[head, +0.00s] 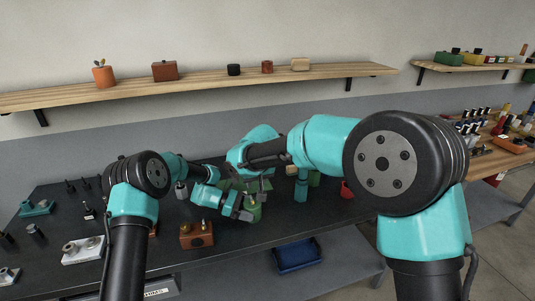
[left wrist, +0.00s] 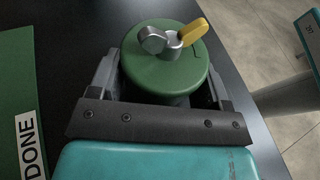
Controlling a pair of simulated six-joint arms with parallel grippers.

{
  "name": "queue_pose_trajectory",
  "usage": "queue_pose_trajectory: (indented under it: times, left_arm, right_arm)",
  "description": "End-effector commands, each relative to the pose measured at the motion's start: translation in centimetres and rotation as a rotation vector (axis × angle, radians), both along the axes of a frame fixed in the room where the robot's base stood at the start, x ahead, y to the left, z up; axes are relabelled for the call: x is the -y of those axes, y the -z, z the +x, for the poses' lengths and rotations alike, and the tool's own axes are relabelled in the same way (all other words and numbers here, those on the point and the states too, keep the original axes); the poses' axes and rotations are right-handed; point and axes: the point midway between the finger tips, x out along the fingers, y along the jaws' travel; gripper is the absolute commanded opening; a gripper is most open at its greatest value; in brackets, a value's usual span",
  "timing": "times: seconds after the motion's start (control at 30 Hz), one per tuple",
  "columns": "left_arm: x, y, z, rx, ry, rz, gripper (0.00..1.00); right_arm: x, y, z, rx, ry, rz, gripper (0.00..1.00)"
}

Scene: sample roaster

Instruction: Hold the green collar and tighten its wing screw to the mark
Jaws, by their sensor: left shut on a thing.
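The green collar (left wrist: 165,72) is a round piece between the fingers of my left gripper (left wrist: 162,88), which is shut on it. Its wing screw (left wrist: 172,42) stands on top, with one grey wing and one yellow wing (left wrist: 194,33). A short dark mark (left wrist: 196,52) is on the collar top, close beside the yellow wing; the wing does not point at it. In the head view the collar (head: 254,212) is small and partly covered by my left gripper (head: 246,208). My right gripper (head: 262,188) is just above it; its jaws are too small to read.
A green area with a DONE label (left wrist: 31,145) lies left of the collar. On the dark bench are a brown block (head: 196,236), a grey fixture (head: 84,250) and a red cup (head: 346,190). A blue bin (head: 297,256) sits below the bench's front edge.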

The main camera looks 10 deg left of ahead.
Motion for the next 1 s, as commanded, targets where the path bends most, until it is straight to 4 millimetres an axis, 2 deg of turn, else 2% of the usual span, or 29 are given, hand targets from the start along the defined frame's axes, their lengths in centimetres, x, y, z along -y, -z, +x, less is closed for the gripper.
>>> queue_pose_trajectory:
  times: [0.23, 0.27, 0.57, 0.83, 1.0]
  left_arm:
    - [0.0, 0.1, 0.0, -0.001, 0.000, 0.001, 0.39]
    - [0.0, 0.1, 0.0, -0.001, 0.000, 0.001, 0.72]
    - [0.0, 0.0, 0.0, 0.000, 0.000, 0.000, 1.00]
    - [-0.2, 0.0, 0.0, 0.000, 0.000, 0.000, 1.00]
    - [-1.3, -0.3, 0.0, 0.001, -0.002, 0.001, 1.00]
  right_arm:
    - [0.0, 0.0, 0.0, 0.000, 0.000, 0.000, 0.33]
    - [0.0, 0.0, 0.0, 0.000, 0.000, 0.000, 0.33]
    - [0.0, 0.0, 0.0, 0.000, 0.000, 0.000, 0.33]
    - [0.0, 0.0, 0.0, 0.000, 0.000, 0.000, 0.33]
    - [0.0, 0.0, 0.0, 0.000, 0.000, 0.000, 0.33]
